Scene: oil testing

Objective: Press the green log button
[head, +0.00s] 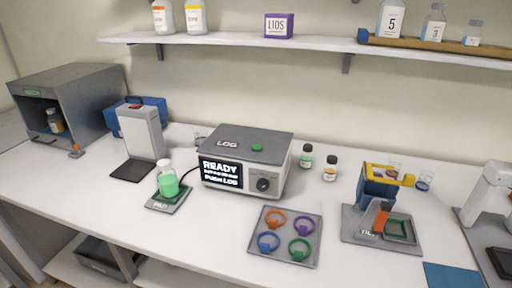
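The green log button (257,148) is a small round cap on the grey top of a boxy instrument (278,181) in the middle of the bench. The word LOG is printed on the top, left of the button. A dark knob (263,185) sits right of the display. Nothing covers the button. Neither of my grippers shows in the head view.
A flask of green liquid (168,182) stands on a pad left of the instrument. A tray of coloured rings (285,254) lies in front, and two small bottles (330,169) stand to the right. A shelf (330,43) runs above the bench along the wall.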

